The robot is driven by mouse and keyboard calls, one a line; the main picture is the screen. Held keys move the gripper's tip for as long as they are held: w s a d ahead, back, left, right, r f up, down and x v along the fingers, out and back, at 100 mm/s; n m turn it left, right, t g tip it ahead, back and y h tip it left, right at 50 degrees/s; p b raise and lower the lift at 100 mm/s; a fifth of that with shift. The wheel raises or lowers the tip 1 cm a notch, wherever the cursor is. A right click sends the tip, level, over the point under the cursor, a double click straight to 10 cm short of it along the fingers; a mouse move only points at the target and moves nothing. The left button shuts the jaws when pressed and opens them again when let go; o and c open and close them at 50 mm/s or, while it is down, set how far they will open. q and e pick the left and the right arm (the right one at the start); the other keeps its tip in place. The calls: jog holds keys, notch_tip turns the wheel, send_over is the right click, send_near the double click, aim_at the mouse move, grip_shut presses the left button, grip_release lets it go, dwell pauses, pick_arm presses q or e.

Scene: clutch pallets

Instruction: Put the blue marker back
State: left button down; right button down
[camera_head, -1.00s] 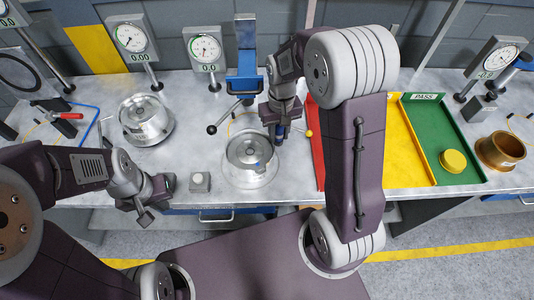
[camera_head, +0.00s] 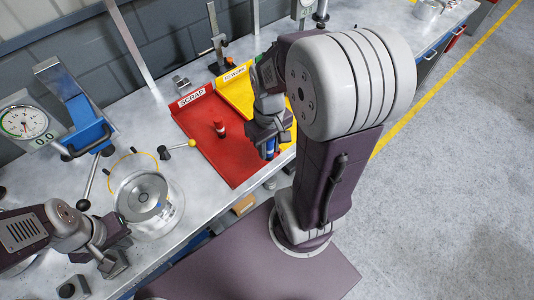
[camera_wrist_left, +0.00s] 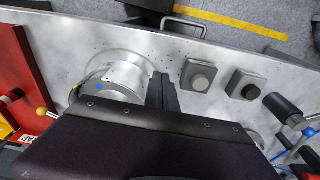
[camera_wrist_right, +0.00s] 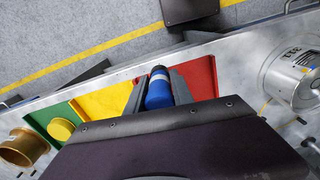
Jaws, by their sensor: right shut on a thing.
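The blue marker (camera_head: 271,147) is held in my right gripper (camera_head: 270,150), near the front right part of the red scrap tray. In the right wrist view the blue marker (camera_wrist_right: 159,90) sits between the two fingers with its dark end outward; the red tray shows behind it. A silver clutch (camera_head: 144,196) rests on the bench to the left. In the left wrist view the clutch (camera_wrist_left: 112,78) bears a blue dot. My left gripper (camera_head: 112,262) is empty near the front bench edge, its fingers close together in the left wrist view (camera_wrist_left: 163,92).
A red marker (camera_head: 219,128) stands in the red scrap tray (camera_head: 205,145). The yellow rework tray (camera_head: 232,85) adjoins it. A dial gauge (camera_head: 25,122) and blue stand (camera_head: 80,110) are at left.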

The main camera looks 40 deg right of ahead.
jog(key=shift+m, duration=0.6)
jog(key=w+a+f, duration=0.1)
jog(key=w+f, duration=0.1)
jog(key=w, duration=0.1)
jog(key=w+a+f, duration=0.1)
jog(key=w+f, duration=0.1)
jog(key=w, duration=0.1)
jog(key=w+a+f, duration=0.1)
jog(key=w+f, duration=0.1)
jog(key=w, duration=0.2)
jog(key=shift+f, duration=0.3)
notch_tip(320, 180, down, 4)
jog(key=shift+s+r, duration=0.1)
jog(key=shift+f, duration=0.25)
jog(key=c, duration=1.1)
grip_release()
